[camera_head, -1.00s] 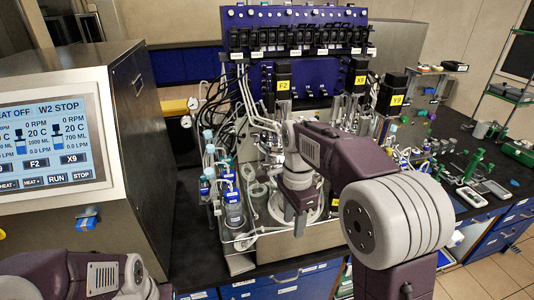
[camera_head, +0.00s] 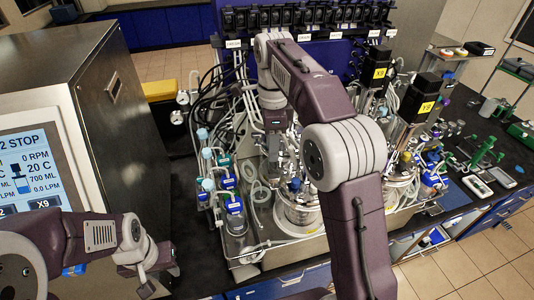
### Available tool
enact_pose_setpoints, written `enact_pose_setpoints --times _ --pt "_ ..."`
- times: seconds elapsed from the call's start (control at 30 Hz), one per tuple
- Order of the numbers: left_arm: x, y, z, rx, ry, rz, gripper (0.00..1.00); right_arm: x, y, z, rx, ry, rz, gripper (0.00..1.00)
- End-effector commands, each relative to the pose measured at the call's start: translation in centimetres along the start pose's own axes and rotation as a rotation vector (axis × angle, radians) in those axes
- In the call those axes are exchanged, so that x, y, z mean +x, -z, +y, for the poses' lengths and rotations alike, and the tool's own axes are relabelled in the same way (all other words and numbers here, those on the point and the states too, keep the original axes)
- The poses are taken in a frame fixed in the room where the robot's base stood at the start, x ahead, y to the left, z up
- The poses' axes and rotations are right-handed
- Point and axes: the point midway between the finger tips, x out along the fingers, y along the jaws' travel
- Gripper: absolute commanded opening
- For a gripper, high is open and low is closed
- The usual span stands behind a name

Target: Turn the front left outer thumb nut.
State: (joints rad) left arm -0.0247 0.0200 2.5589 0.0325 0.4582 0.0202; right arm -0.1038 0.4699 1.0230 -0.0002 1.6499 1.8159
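The twin bioreactors stand in a steel tray (camera_head: 265,258) on the black bench. The left glass vessel (camera_head: 297,214) has a metal head plate crowded with tubes and fittings. I cannot pick out the front left outer thumb nut; it is too small or hidden. My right gripper (camera_head: 273,160) points down over the left vessel's head area, left of its centre; its fingers blend into the fittings, so I cannot tell its opening or contact. My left gripper (camera_head: 148,285) is low at the left, in front of the bench and apart from the vessels; its finger opening is unclear.
A steel control cabinet with a screen (camera_head: 30,170) stands at the left. Blue-capped bottles (camera_head: 236,212) stand left of the vessel. A row of black pumps (camera_head: 310,17) is behind. Green clamps (camera_head: 484,152) lie at the right. Bare bench shows beside the cabinet.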

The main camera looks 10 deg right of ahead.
Motion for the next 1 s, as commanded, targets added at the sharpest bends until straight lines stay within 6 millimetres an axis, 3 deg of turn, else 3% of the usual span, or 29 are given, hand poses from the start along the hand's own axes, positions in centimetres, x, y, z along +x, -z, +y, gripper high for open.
enact_pose_setpoints --times 0.17,0.4,0.6,0.93,1.0 --pt "0.2 -0.1 0.0 0.000 0.000 -0.001 0.36 0.7 0.0 0.0 -0.001 0.000 0.000 0.40" --pt "0.6 -0.1 0.0 0.000 0.000 -0.001 0.36 5.5 0.0 0.1 -0.001 -0.004 0.001 0.40" --pt "0.3 -0.1 0.0 0.000 0.000 -0.001 0.36 8.3 0.0 0.1 -0.001 -0.001 0.000 0.40" --pt "0.3 -0.1 0.0 0.000 0.000 -0.001 0.36 9.1 0.0 0.0 -0.001 0.001 -0.001 0.40" --pt "0.3 -0.1 0.0 0.000 0.000 -0.001 0.36 9.1 0.0 0.0 -0.001 0.001 -0.001 0.21"
